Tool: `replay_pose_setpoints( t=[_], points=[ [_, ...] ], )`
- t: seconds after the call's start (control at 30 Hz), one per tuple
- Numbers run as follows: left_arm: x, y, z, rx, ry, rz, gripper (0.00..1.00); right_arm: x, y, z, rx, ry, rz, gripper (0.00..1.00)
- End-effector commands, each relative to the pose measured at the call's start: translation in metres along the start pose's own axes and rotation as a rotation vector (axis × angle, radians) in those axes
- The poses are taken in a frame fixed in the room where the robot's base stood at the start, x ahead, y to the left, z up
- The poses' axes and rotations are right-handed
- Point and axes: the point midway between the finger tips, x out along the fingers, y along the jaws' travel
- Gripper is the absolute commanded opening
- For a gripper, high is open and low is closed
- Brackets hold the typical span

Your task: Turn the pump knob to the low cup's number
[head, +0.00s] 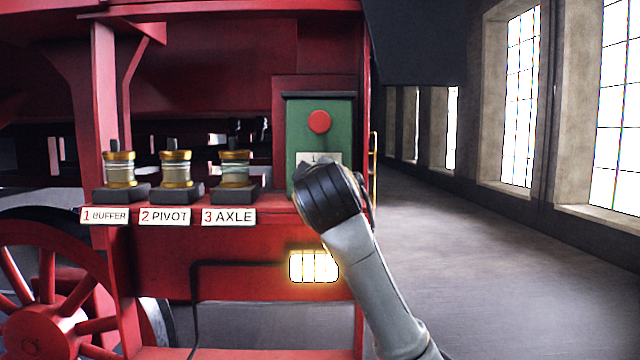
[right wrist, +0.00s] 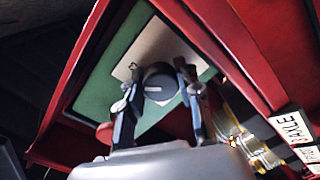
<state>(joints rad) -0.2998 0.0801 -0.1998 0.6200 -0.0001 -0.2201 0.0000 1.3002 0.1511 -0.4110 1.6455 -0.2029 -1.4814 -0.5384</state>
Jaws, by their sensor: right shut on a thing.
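The green pump box (head: 305,132) stands at the right end of the red ledge, with a red button (head: 319,121) and a pale dial plate (head: 318,157). My right arm hides its lower part in the head view. In the right wrist view the round dark knob (right wrist: 158,76) sits between the fingers of my right gripper (right wrist: 158,84), which is shut on it. A pale mark shows on the knob; its number is unreadable. Three brass-and-glass cups stand left: buffer (head: 119,170), pivot (head: 176,170) and axle (head: 235,170). I cannot tell their levels surely.
Plates below the cups read 1 BUFFER (head: 104,215), 2 PIVOT (head: 165,216) and 3 AXLE (head: 229,216). A glowing lamp panel (head: 314,266) is on the red side below the box. A spoked red wheel (head: 58,318) is lower left. Open floor (head: 500,260) lies right.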

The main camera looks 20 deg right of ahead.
Motion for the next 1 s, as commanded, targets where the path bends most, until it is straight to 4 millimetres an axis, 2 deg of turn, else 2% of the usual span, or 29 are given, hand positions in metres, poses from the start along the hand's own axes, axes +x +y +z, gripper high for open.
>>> replay_pose_setpoints(
  t=[0.3,0.83,0.87,0.97,1.0],
  points=[
    [0.0054,0.0003,0.0004,0.0,0.0,0.0,0.4,0.0008,-0.0038,0.0012,0.114,0.0,-0.007,0.03],
    [0.0058,0.0005,0.0004,0.0,0.0,0.0,0.4,0.0008,-0.0039,0.0011,0.134,0.0,-0.008,0.03],
    [0.0058,0.0005,0.0004,0.0,0.0,0.0,0.4,0.0008,-0.0039,0.0011,0.134,0.0,-0.008,0.38],
    [0.0058,0.0005,0.0003,0.0,0.0,0.0,0.4,0.0007,-0.0035,0.001,0.134,0.001,-0.007,0.58],
    [0.0057,0.0005,0.0004,0.0,0.0,0.0,0.4,0.0006,-0.0031,0.0009,0.134,0.001,-0.006,0.58]
  ],
)
